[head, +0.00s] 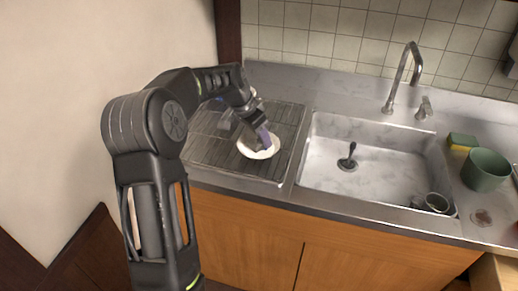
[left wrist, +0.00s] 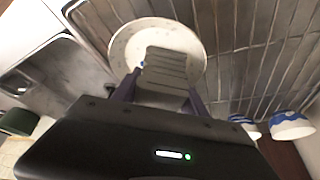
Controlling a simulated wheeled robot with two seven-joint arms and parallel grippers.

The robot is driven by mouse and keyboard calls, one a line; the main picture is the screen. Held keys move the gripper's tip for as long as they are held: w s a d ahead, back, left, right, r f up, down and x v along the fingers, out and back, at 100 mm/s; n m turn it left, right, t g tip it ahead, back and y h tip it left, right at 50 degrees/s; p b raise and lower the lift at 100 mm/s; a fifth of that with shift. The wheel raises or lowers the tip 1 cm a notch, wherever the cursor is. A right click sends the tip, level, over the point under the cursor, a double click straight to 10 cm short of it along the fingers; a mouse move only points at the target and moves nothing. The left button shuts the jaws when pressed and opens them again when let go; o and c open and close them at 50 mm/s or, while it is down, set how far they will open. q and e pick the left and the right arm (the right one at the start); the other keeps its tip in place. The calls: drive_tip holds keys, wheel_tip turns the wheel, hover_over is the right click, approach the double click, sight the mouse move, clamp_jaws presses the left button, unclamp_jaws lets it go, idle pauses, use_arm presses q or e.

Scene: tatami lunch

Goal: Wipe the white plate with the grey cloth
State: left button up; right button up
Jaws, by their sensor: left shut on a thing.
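The white plate (head: 272,151) lies on the ribbed drainboard left of the sink; it fills the top middle of the left wrist view (left wrist: 126,42). My left gripper (head: 263,139) points down over the plate. In the left wrist view its purple fingers (left wrist: 160,92) are shut on the grey cloth (left wrist: 166,62), a folded, layered block. The cloth is over the plate and covers part of it; I cannot tell whether it touches the surface. In the head view the fingers mostly hide the cloth. My right gripper is not in view.
Blue-and-white cups (left wrist: 290,125) stand near the plate on the drainboard. The steel sink (head: 375,160) is to the right, with a dark cup (head: 434,202) in its front corner. A green pot (head: 485,170) and a yellow-green sponge (head: 461,142) sit right of the sink. The tap (head: 402,78) rises behind.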

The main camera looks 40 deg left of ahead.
use_arm(q)
drive_tip(key=shift+d, duration=0.1)
drive_tip(key=shift+s+d+n+y, duration=0.1)
drive_tip(key=shift+n+y, duration=0.3)
drive_tip(key=shift+n, duration=0.7)
drive_tip(key=n+y, duration=0.1)
drive_tip(key=n, duration=0.3)
drive_tip(key=shift+n+y+p, duration=0.3)
drive_tip(key=shift+y, duration=0.1)
drive_tip(key=n+y, duration=0.1)
drive_tip(key=n, duration=0.1)
drive_tip(key=n+g, duration=0.1)
drive_tip(key=n, duration=0.1)
drive_tip(key=shift+s+d+n+y+b, duration=0.1)
drive_tip(key=shift+s+n+y+b, duration=0.05)
drive_tip(key=shift+n+y+b, duration=0.25)
drive_tip(key=shift+s+n+g+y, duration=0.1)
drive_tip(key=shift+n+g+y, duration=0.2)
drive_tip(key=shift+n, duration=0.8)
drive_tip(key=shift+r, duration=0.1)
drive_tip(key=shift+m, duration=0.3)
